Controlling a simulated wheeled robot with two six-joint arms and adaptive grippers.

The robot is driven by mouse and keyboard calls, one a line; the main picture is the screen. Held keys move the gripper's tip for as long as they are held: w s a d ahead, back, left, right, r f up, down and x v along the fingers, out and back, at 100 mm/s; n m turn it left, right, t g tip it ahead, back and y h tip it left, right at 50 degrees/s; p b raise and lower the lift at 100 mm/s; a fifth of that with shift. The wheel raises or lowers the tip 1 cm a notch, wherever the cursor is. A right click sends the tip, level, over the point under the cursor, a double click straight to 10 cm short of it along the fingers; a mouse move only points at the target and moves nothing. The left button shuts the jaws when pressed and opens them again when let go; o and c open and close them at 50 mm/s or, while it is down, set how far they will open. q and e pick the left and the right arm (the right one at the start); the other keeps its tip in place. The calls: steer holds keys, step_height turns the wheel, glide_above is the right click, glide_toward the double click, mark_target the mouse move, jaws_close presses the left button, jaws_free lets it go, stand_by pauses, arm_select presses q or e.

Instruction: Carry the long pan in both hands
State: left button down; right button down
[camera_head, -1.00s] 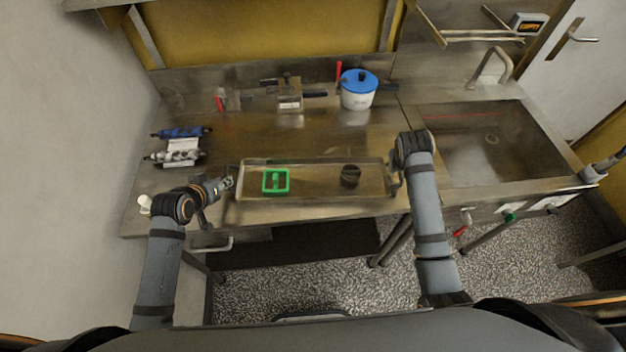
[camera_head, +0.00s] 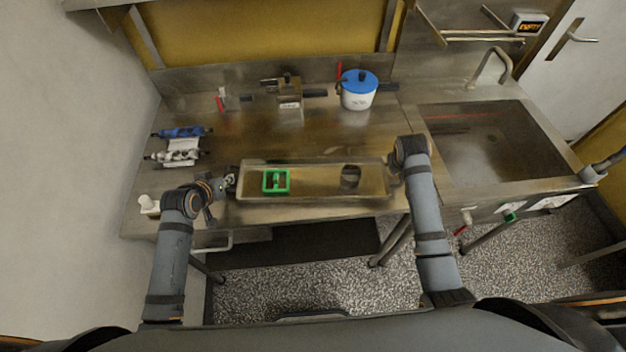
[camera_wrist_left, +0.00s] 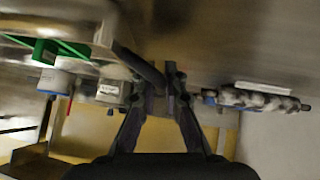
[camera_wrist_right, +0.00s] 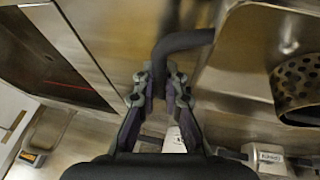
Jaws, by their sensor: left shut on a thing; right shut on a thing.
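The long metal pan (camera_head: 315,181) lies lengthwise along the counter's front edge in the head view; I cannot tell whether it touches the counter. A green square frame (camera_head: 276,181) lies in its left part and a round perforated metal cup (camera_wrist_right: 300,88) in its right part. My left gripper (camera_head: 231,182) is at the pan's left end, shut on a dark handle (camera_wrist_left: 140,66) there. My right gripper (camera_wrist_right: 160,82) is shut on the dark bent handle (camera_wrist_right: 187,40) at the right end; in the head view my arm mostly hides it.
A white pot with a blue lid (camera_head: 358,90) and a metal box device (camera_head: 290,98) stand behind the pan. Blue and white rollers (camera_head: 180,144) lie at left. A sink (camera_head: 490,150) is at right. The counter (camera_head: 320,135) between is clear.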

arm_select(q)
steer(key=shift+r, duration=0.15)
arm_select(e)
steer(key=shift+r, duration=0.2)
